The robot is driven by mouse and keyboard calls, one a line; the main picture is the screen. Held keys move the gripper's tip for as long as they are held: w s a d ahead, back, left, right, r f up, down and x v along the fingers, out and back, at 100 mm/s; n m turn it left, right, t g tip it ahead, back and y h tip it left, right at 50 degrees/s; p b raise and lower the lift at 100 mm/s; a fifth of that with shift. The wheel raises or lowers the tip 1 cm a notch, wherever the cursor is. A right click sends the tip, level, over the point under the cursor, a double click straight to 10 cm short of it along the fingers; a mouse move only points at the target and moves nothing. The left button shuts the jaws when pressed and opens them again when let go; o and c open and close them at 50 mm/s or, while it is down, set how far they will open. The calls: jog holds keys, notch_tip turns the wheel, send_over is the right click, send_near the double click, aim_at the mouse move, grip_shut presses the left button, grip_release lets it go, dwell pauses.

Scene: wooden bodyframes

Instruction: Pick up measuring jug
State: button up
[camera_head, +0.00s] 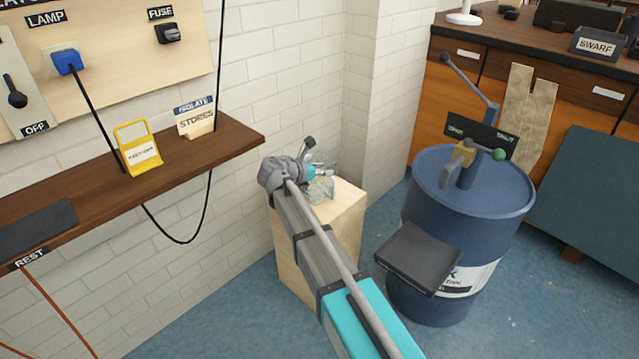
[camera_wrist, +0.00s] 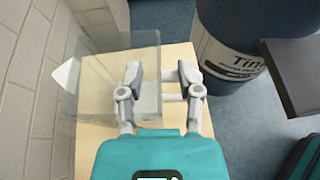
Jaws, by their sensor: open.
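The measuring jug is a clear, see-through vessel (camera_wrist: 100,82) standing on a pale wooden block. Its pointed spout faces left, towards the brick wall, in the wrist view. In the head view the jug (camera_head: 321,189) is small and partly hidden by my arm. My gripper (camera_wrist: 160,74) is open above the jug's right side. Its left finger overlaps the jug's clear body and its right finger is just to the right of it. A pale bar, perhaps the handle, shows between the fingers. I cannot tell whether either finger touches the jug. My gripper also shows in the head view (camera_head: 318,165).
The wooden block (camera_head: 345,215) stands by the white brick wall (camera_head: 290,70). A blue drum (camera_head: 470,215) with a lever and a dark tray (camera_head: 418,258) stands to the right. A wooden shelf (camera_head: 225,140) is on the left. Blue floor shows between block and drum.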

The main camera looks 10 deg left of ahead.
dwell(0.3)
grip_shut()
dwell(0.3)
